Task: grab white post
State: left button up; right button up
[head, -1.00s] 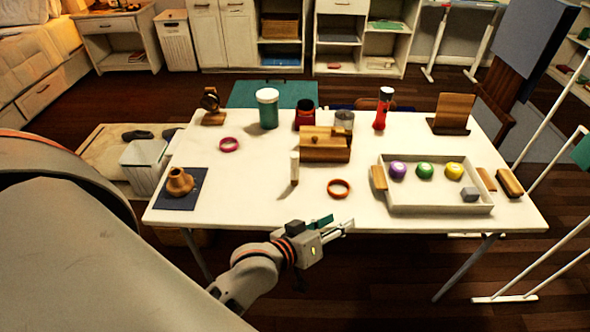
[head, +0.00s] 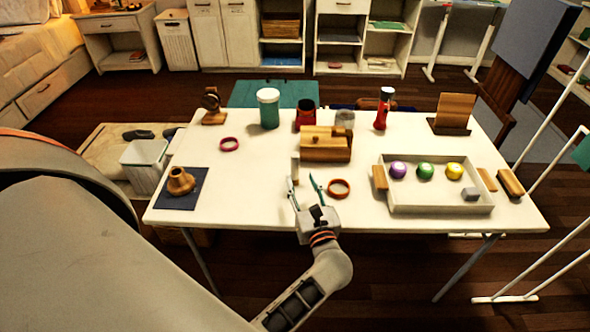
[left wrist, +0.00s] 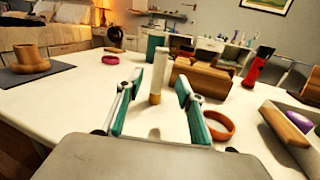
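The white post (head: 295,165) stands upright on the white table, left of the orange ring and in front of the wooden box. It also shows in the left wrist view (left wrist: 156,72), with a tan lower end, between and beyond the two fingers. My left gripper (head: 304,184) is open at the table's front edge, fingers pointing toward the post. Its fingers (left wrist: 156,85) are apart with nothing between them that they touch. In the head view the left finger covers part of the post's base. My right gripper is not in view.
An orange ring (head: 339,189) lies right of the post. A wooden box (head: 326,146) sits behind it. A white tray (head: 440,210) with several coloured balls is at the right. A brown vase (head: 180,181) on a dark mat is at the left.

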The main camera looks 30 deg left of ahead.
aim_at(296, 168)
pick_arm(q)
jog(key=shift+s+a+f+n+g, duration=0.1)
jog(key=shift+a+f+n+g, duration=0.05)
jog(key=shift+f+n+g, duration=0.2)
jog(key=shift+a, duration=0.25)
jog(key=x, duration=0.2)
jog(key=p+x, duration=0.1)
jog(key=x, duration=0.4)
jog(key=shift+w+d+r, duration=0.1)
jog(key=shift+w+r, duration=0.2)
jog(key=shift+w, duration=0.1)
grip_shut()
